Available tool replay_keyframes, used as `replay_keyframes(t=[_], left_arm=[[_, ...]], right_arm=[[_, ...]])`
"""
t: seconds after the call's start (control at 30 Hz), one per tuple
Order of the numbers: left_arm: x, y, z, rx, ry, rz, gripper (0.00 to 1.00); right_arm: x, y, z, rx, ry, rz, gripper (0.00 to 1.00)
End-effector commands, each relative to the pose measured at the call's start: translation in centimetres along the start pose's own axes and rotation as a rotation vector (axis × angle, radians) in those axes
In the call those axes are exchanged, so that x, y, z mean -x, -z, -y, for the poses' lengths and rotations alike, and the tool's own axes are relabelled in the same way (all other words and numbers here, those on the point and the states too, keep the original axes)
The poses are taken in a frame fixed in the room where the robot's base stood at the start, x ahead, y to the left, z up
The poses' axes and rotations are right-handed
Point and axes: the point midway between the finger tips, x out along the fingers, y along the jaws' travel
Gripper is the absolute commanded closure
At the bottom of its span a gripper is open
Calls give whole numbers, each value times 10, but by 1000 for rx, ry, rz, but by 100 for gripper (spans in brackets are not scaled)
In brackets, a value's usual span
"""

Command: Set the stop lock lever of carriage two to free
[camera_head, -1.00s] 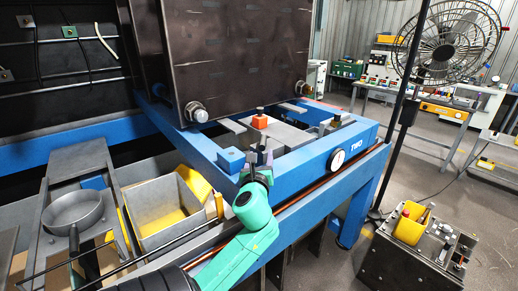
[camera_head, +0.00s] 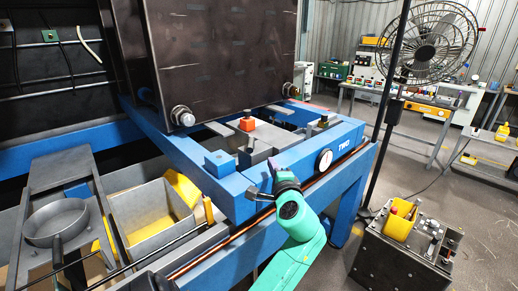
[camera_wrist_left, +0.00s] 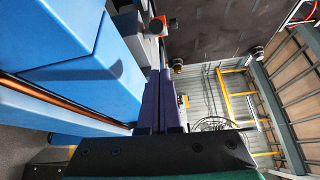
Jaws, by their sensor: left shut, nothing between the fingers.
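Carriage two is the blue frame (camera_head: 300,173) marked TWO, with a round white dial (camera_head: 325,159) on its front face. My left gripper (camera_head: 273,163) is shut and empty at the front edge of this frame, left of the dial. Its purple fingers (camera_wrist_left: 160,100) lie together in the left wrist view, beside the blue frame (camera_wrist_left: 75,65). A small dark lever-like piece (camera_head: 256,194) shows just left of the gripper; I cannot tell whether it is the stop lock lever or a gripper part. My right gripper is not in view.
An orange block (camera_head: 247,124) with a dark knob sits inside the frame. A large dark box (camera_head: 220,55) stands above it. A copper-coloured rod (camera_head: 222,245) runs along the front. A grey bin (camera_head: 150,220) is at left; a dark stand with a yellow container (camera_head: 398,222) is at right.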

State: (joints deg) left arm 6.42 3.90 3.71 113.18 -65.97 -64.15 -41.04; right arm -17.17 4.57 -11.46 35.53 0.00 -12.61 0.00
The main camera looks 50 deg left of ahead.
Motion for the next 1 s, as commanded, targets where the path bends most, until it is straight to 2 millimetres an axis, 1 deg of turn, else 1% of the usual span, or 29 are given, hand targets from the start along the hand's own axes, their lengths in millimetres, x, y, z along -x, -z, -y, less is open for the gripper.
replay_keyframes(t=[0.03,0.1,0.17,0.27,0.37,0.67,0.73,0.83,0.9,1.0], left_arm=[[5,11,8,117,-2,8,100],[10,20,14,235,2,18,100],[11,24,18,284,4,23,100],[4,24,20,294,6,24,100],[-12,22,22,292,6,25,100],[-78,20,23,288,7,24,100],[-92,18,22,290,5,25,100],[-93,-1,16,288,3,24,100],[-96,-9,12,290,4,23,100],[-97,-16,8,292,5,23,100]], right_arm=[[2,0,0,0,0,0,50],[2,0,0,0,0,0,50],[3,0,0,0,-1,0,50],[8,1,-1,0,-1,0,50],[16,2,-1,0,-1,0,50],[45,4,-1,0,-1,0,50],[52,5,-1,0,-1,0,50],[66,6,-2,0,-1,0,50],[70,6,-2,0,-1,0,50],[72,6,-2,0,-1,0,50]])
